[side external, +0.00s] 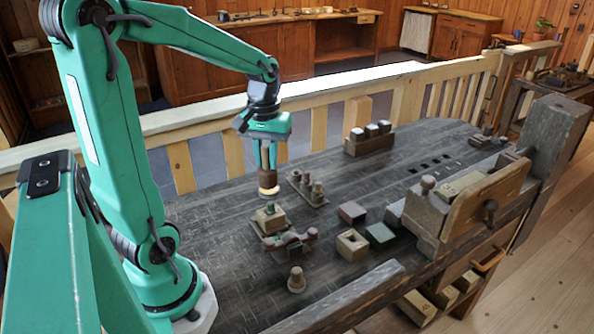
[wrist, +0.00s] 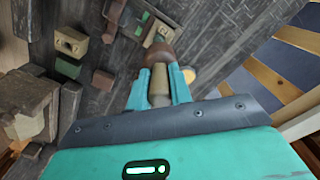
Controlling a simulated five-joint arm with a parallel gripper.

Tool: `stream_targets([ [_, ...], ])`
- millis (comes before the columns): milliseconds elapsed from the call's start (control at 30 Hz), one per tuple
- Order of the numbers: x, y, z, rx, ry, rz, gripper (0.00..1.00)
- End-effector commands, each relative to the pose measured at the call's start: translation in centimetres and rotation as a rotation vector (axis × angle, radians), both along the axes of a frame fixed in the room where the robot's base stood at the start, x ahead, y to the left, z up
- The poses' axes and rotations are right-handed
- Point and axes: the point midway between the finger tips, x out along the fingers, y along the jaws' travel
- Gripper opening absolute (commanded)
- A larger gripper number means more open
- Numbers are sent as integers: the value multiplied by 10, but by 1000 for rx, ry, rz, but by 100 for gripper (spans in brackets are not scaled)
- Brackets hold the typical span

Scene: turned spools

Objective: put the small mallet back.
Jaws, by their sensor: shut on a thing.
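My gripper (side external: 266,166) hangs above the left part of the dark workbench, pointing down. I cannot tell which spot on the bench is the mallet's own place.
A peg board (side external: 320,198) with small turned pieces and a wooden block with a green-topped spool (side external: 270,220) lie below my gripper. A holed block (side external: 352,244), a dark block (side external: 351,211) and a rack (side external: 369,145) stand to the right. A lone spool (side external: 296,281) stands in front.

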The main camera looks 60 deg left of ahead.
Motion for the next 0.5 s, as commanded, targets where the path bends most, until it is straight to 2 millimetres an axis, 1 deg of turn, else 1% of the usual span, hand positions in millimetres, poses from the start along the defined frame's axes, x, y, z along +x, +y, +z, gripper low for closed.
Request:
stream_targets([
  [233,-7,17,-20,-1,1,3,0],
  [500,-8,21,-23,1,-1,1,0],
])
